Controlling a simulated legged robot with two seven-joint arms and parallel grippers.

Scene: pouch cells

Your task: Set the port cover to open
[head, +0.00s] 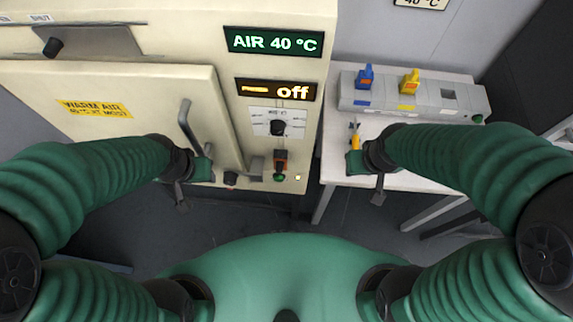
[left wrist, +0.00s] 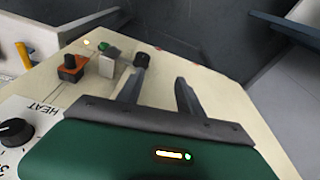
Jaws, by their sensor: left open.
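What looks like the port cover (head: 100,42) is a grey plate at the top left of the cream cabinet, in the head view. Its black knob (head: 53,46) sits at the left, below a small label that seems to read SHUT. My left gripper (head: 182,200) is well below and right of it, in front of the cabinet's lower front, apart from the cover. In the left wrist view its two fingers (left wrist: 157,85) are apart with nothing between them. My right gripper (head: 378,192) hangs by the white table's front edge; its finger gap is unclear.
The cabinet door (head: 150,82) has a vertical handle (head: 187,125) near my left gripper. Displays read AIR 40 °C and off, above a HEAT dial (head: 277,127) and an orange switch (head: 281,160). A grey block (head: 440,98) with blue and yellow pieces stands on the white table (head: 330,160).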

